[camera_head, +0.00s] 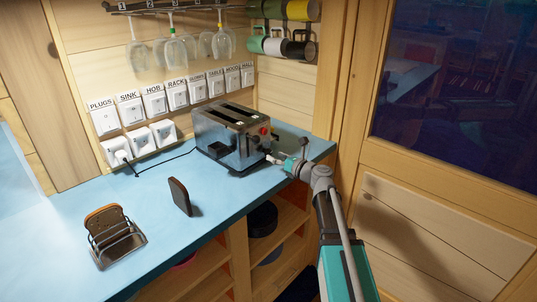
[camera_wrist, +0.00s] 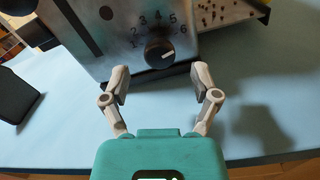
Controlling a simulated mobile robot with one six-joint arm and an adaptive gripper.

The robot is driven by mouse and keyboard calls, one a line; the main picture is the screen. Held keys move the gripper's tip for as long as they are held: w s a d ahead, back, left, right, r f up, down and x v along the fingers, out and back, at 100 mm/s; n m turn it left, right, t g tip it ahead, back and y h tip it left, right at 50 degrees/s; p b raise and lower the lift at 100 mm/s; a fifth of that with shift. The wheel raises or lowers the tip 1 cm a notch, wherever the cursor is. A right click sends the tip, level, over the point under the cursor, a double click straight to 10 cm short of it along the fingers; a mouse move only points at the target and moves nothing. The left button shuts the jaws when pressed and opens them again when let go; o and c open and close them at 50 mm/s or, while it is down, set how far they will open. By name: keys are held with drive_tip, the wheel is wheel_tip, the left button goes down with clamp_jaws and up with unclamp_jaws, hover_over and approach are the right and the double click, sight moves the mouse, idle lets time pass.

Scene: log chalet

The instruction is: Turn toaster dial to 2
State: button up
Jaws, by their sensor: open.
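The toaster (camera_head: 212,138) is a shiny metal box on the blue counter, with two slots on top. Its front panel (camera_wrist: 110,58) fills the upper middle of the wrist view. The black dial (camera_wrist: 157,52) sits low on that panel under an arc of printed numbers. The dial's white mark points right and slightly up, towards the 5 and 6 side. My gripper (camera_wrist: 161,78) is open and empty, with its fingers apart just in front of and below the dial. In the head view my gripper (camera_head: 275,160) is at the toaster's front right end.
A toast rack (camera_head: 118,249) holding bread stands at the front left of the counter (camera_head: 80,220). A dark slice (camera_head: 180,197) stands alone nearby. Several labelled switches (camera_head: 154,100) line the wall. Glasses (camera_head: 174,50) and mugs (camera_head: 272,46) hang above. A black cord runs left from the toaster.

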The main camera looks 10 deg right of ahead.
sight(270, 154)
drive_tip(key=shift+x, duration=1.75)
clamp_jaws()
